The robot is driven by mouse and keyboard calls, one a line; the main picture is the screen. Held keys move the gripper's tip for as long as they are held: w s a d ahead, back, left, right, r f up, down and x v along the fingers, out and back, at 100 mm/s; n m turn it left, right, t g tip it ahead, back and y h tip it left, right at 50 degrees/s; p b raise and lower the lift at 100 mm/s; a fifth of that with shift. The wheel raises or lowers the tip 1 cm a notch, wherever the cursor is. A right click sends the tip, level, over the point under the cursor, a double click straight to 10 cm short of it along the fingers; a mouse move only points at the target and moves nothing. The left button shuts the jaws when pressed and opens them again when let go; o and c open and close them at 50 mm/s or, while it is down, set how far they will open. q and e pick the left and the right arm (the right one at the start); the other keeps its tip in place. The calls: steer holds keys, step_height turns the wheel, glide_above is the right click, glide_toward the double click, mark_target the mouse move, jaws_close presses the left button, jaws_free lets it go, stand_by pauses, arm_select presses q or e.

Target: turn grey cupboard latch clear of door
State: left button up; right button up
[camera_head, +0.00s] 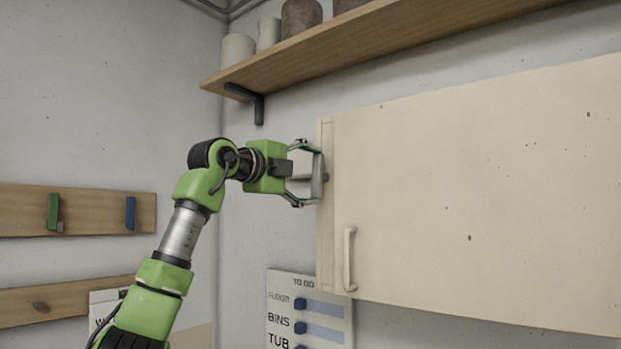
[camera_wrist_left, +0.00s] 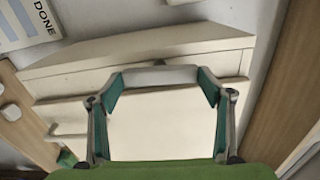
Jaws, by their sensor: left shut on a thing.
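The cream cupboard (camera_head: 470,190) hangs on the wall at the right of the head view. Its door is closed, with a pale handle (camera_head: 348,260) low on its left side. The grey latch (camera_head: 317,178) is at the cupboard's left edge, partly hidden by my fingers. My left gripper (camera_head: 316,180) comes in from the left and is shut on the latch, one finger above and one below. The wrist view shows the latch (camera_wrist_left: 160,76) as a light grey bar spanning between my left gripper's (camera_wrist_left: 160,88) two fingertips. Whether it overlaps the door is hard to tell.
A wooden shelf (camera_head: 360,58) with several pots runs above the cupboard. A to-do board (camera_head: 283,312) hangs below its left end. A peg rail (camera_head: 90,211) is on the left wall.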

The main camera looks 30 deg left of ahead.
arm_select(q)
steer(key=shift+n, duration=0.6)
steer(key=o, duration=1.1)
steer(key=s+a, duration=0.1)
steer(key=s, duration=1.1)
steer(key=shift+w, duration=0.1)
